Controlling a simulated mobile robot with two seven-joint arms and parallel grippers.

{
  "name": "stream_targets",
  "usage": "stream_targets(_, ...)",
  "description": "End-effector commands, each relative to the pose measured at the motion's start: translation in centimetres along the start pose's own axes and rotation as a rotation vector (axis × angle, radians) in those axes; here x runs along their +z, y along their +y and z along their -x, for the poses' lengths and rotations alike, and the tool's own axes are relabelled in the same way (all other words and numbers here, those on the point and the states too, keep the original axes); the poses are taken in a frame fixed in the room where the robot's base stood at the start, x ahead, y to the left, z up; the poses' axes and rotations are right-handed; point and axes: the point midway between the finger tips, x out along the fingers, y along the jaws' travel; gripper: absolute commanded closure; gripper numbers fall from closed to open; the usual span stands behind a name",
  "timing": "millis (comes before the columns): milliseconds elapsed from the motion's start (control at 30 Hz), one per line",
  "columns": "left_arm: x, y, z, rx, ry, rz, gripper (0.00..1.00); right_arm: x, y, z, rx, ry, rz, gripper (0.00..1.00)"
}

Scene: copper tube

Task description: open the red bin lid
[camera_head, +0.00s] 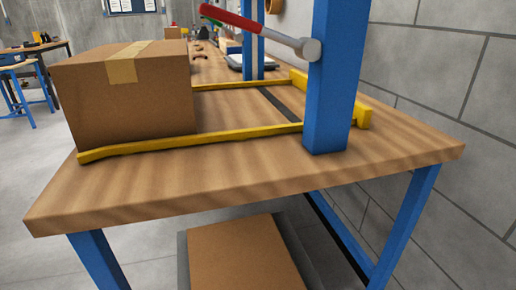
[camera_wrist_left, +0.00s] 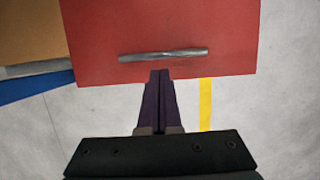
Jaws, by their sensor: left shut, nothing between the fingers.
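The red bin lid (camera_wrist_left: 200,25) shows only in the left wrist view, as a flat red panel filling the top of the picture. A grey metal bar handle (camera_wrist_left: 163,55) runs across it near its lower edge. My left gripper (camera_wrist_left: 159,73) is shut and empty. Its fingertips appear just below the bar handle, over the red panel's lower edge; I cannot tell whether they touch. The red bin is not in the head view. My right gripper is in neither view.
Another box (camera_head: 240,260) sits underneath. A yellow floor stripe (camera_wrist_left: 205,105) lies beside my left gripper.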

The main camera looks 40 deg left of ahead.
Motion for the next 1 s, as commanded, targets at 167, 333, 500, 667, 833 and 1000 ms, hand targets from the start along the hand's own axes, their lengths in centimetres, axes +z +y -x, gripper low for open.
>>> stream_targets(167, 0.1, 0.1, -2.3, -0.001, 0.0, -0.002, 1.0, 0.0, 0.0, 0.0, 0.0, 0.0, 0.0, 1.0)
stream_targets(333, 0.1, 0.0, -3.6, -0.002, -0.001, -0.002, 1.0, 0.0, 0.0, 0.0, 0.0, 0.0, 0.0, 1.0)
stream_targets(500, 0.0, 0.0, -4.1, 0.0, 0.001, -0.003, 1.0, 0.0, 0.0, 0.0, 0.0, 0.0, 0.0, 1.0)
stream_targets(667, 0.0, 0.0, -4.2, 0.001, 0.001, -0.002, 1.0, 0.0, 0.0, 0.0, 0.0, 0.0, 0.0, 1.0)
stream_targets(833, 0.0, 0.0, -4.2, 0.001, 0.001, -0.003, 1.0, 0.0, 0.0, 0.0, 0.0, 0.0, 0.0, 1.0)
stream_targets(1000, 0.6, -0.1, -3.6, -0.002, -0.007, 0.0, 1.0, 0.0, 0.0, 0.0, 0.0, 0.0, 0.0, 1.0)
